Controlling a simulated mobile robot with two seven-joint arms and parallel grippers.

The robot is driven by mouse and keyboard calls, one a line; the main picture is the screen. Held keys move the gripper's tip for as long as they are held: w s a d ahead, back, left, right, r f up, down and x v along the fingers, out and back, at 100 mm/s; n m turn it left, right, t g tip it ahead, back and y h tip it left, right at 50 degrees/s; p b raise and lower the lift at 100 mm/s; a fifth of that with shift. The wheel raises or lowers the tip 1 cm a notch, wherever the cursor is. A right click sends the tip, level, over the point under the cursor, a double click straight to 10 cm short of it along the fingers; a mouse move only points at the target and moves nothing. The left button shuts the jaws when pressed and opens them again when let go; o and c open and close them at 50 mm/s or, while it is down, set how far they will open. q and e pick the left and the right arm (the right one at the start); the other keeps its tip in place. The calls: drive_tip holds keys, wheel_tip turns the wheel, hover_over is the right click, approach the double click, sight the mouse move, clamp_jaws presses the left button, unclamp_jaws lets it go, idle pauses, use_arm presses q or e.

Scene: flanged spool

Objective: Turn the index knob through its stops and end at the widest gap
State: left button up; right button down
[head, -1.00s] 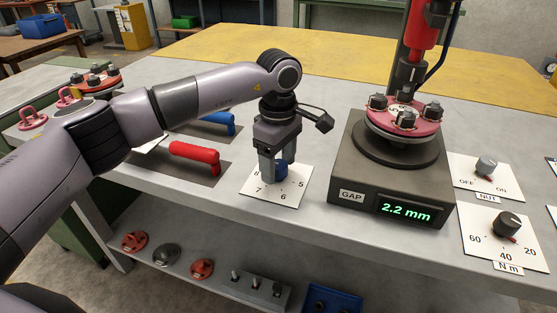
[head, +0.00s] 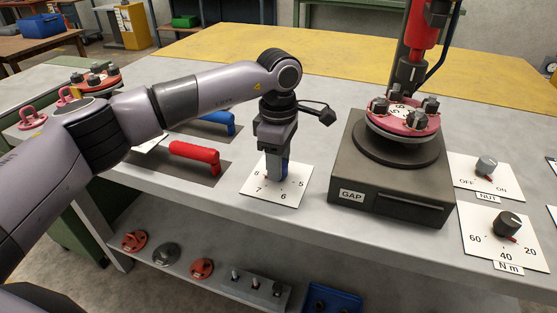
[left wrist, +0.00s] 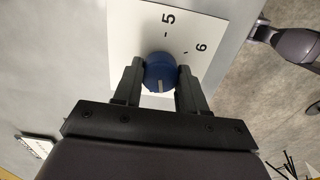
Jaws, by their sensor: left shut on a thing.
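The blue index knob (left wrist: 160,70) sits on a white dial plate (head: 262,192); 5 and 6 show beside it in the wrist view, and 5 to 8 in the head view. A pale line on the knob points toward the palm. My left gripper (head: 276,172) is shut on the knob from above, one finger on each side. It also shows in the left wrist view (left wrist: 160,90). The pink flanged spool (head: 404,120) stands on the dark GAP gauge (head: 352,170). The gauge's display (head: 408,208) is blank. My right gripper is not in view.
A red handle (head: 195,155) and a blue handle (head: 218,121) lie left of the plate. A NUT switch (head: 486,166) and an N m dial (head: 508,222) are at the right. A red tool (head: 425,38) is above the spool. Several parts fill the lower shelf.

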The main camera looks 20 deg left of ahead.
use_arm(q)
drive_tip(key=n, duration=0.5)
drive_tip(key=shift+n, duration=0.3)
drive_tip(key=n, duration=1.1)
drive_tip(key=shift+p, duration=0.35)
drive_tip(key=shift+n, duration=2.1)
drive_tip(key=o, duration=1.1)
drive_tip(key=shift+c, duration=0.2)
